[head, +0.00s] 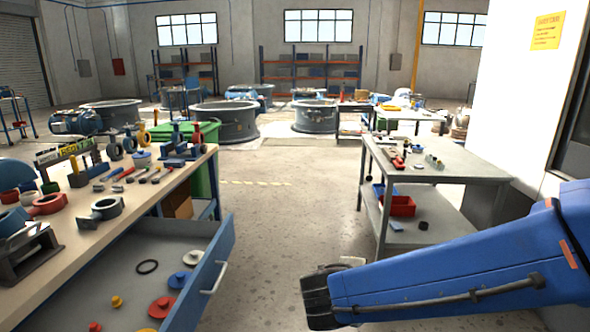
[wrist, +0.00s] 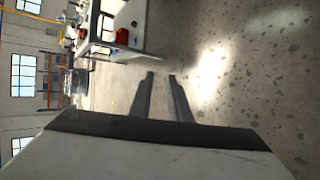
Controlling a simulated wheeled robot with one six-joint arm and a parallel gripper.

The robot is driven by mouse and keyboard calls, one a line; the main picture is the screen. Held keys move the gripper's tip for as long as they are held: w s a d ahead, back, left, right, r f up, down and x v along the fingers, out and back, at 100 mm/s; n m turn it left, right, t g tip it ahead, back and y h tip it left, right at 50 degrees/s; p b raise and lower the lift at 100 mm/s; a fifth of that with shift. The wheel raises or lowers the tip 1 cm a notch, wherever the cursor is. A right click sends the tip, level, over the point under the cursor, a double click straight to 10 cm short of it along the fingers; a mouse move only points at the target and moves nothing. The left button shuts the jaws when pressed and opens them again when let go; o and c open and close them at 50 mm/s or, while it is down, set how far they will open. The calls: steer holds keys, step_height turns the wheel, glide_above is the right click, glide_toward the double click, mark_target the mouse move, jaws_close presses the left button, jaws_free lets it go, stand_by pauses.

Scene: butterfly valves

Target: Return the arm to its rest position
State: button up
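My blue arm (head: 460,270) reaches in from the lower right in the head view and points left, over the open floor. Its dark end (head: 318,298) hangs in front of the grey table, and the fingers are not clear there. In the wrist view my gripper (wrist: 161,75) has two dark fingers apart, with only floor between them. It is open and empty, and touches nothing that I can see.
A workbench (head: 150,200) with an open drawer (head: 215,262) stands at the left, holding valve parts and tools. A grey table (head: 445,170) stands at the right, with a red bin (head: 400,206) on its lower shelf. The floor (head: 285,220) between them is clear.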

steer(key=s+d+m+g, duration=0.4)
steer(key=s+d+m, duration=0.3)
steer(key=d, duration=0.4)
steer(key=s+r+m+y, duration=0.2)
steer(key=s+m+y, duration=0.4)
steer(key=s, duration=0.5)
steer(key=shift+d+r+m, duration=0.35)
steer(key=shift+d+m, duration=0.05)
steer(key=shift+m, duration=0.1)
